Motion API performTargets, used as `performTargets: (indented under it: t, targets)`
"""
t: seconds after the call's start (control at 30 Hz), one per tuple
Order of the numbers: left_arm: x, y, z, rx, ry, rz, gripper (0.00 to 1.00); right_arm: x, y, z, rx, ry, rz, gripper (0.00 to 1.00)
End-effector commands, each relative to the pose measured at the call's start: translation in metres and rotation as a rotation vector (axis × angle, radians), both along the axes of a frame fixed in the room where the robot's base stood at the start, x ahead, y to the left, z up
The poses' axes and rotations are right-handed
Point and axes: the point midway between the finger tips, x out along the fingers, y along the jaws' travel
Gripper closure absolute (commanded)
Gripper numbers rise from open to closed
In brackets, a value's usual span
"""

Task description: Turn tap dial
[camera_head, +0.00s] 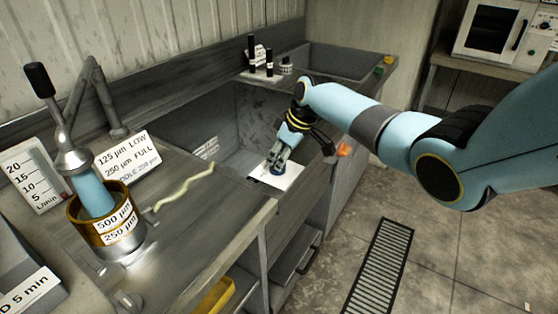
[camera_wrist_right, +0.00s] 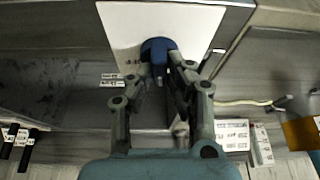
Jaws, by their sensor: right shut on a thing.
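The tap dial is a small dark blue knob (camera_head: 278,170) on a white plate (camera_head: 288,180) at the near end of the sink. In the right wrist view the blue knob (camera_wrist_right: 157,47) stands against the white plate (camera_wrist_right: 117,22). My right gripper (camera_head: 278,163) reaches down over the plate, shut on the knob. In the wrist view my right gripper's fingertips (camera_wrist_right: 166,62) close at the knob, and they hide part of it. Any mark on the dial is too small to read. My left gripper is not in view.
The empty grey sink basin (camera_head: 225,115) lies behind the plate. Black bottles (camera_head: 252,50) stand at the back.

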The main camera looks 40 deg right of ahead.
Motion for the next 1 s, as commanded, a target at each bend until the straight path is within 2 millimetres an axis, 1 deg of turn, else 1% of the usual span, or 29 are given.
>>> performTargets:
  t: [0.03, 0.6, 0.8, 1.0]
  targets:
    - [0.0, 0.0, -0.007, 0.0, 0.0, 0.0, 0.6, -0.002, 0.0, -0.006, 0.002, 0.005, 0.043, 1.0]
    - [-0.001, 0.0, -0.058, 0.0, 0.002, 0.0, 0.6, 0.0, -0.001, -0.008, 0.002, 0.007, 0.56, 1.0]
    - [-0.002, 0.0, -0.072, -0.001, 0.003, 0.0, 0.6, 0.0, -0.001, -0.007, 0.001, 0.007, 0.688, 1.0]
    - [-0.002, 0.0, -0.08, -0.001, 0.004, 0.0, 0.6, -0.001, 0.0, -0.006, 0.003, 0.009, 0.767, 1.0]
